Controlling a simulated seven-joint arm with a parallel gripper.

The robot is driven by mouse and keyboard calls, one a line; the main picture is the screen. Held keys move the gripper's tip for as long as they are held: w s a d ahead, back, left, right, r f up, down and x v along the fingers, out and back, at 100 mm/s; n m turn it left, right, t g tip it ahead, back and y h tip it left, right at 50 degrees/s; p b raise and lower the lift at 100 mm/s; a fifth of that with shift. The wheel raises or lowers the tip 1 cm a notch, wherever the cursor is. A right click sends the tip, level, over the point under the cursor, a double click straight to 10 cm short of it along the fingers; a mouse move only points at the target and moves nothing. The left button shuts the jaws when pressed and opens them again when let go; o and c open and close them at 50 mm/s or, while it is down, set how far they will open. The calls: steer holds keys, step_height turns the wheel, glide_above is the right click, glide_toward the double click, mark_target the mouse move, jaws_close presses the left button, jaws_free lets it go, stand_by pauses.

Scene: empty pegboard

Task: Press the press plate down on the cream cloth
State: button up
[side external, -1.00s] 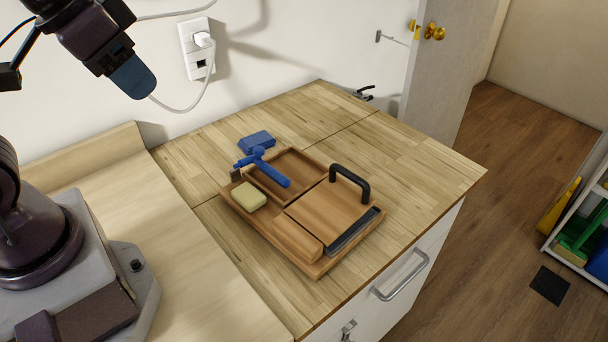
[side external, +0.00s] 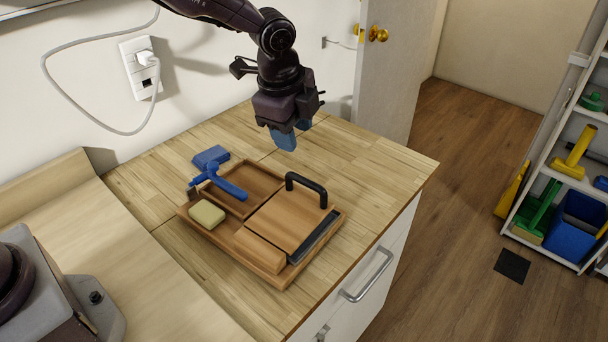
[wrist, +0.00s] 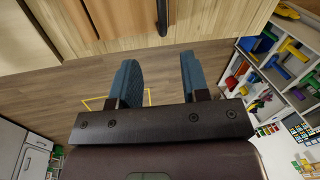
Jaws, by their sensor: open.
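The press plate (side external: 288,218) is a flat wooden panel with a black arched handle (side external: 308,187), on the right part of a wooden tray (side external: 222,240). A small cream pad (side external: 207,214) lies at the tray's left; I cannot tell whether it is the cloth. No other cream cloth shows, and what lies under the plate is hidden. My gripper (side external: 292,133) is open and empty, pointing down above the counter, behind and above the handle. Its two blue fingers stand apart in the wrist view (wrist: 158,70).
A wooden bar (side external: 258,250) sits at the tray's front. The counter (side external: 375,165) is clear to the right. A shelf (side external: 560,170) stands beyond.

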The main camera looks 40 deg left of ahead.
mark_target(305, 180)
steer(key=shift+m, duration=0.6)
steer(key=x, duration=1.3)
steer(key=shift+w+r, duration=0.1)
steer(key=shift+c, duration=0.3)
jaws_close()
